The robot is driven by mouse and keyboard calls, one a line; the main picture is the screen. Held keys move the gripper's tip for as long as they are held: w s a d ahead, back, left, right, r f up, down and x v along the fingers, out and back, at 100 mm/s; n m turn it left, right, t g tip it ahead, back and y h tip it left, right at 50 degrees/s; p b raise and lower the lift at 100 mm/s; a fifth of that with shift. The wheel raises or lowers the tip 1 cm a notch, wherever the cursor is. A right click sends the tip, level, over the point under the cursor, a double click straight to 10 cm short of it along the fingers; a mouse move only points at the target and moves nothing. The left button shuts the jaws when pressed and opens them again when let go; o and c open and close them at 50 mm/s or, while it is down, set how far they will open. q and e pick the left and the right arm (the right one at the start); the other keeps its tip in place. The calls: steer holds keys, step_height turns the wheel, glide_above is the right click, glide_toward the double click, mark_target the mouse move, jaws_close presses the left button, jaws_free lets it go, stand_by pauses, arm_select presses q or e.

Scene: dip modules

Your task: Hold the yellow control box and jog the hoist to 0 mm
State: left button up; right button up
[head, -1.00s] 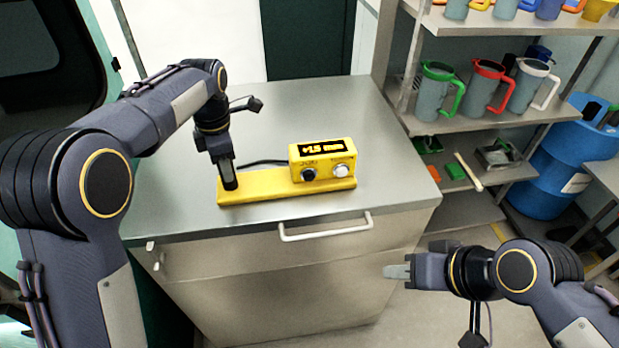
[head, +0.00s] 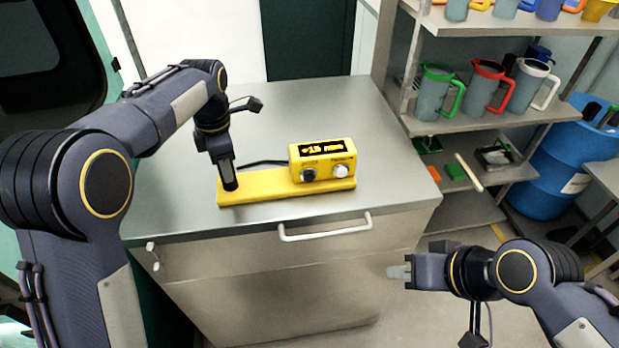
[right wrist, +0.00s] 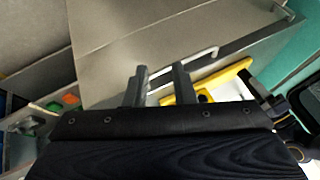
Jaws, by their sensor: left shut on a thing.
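The yellow control box (head: 322,161) sits on the right part of a long yellow base (head: 262,189) on the metal cabinet top. Its front has a lit display with amber characters, which seem to show about 15 mm, though the sign is unclear. Below the display are a black knob (head: 308,174) on the left and a white knob (head: 341,171) on the right. My left gripper (head: 230,184) points down and is shut at the left end of the base. My right gripper (head: 399,272) is empty, in front of the cabinet and below its top; its fingers stand apart in the right wrist view (right wrist: 160,86).
The metal cabinet (head: 190,204) has a white handle (head: 325,230) on its front. A black cable runs behind the base. Shelves at the right hold several jugs and small items, beside a blue barrel (head: 545,181). The cabinet top right of the box is clear.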

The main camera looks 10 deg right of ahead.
jaws_close()
stand_by(1.4)
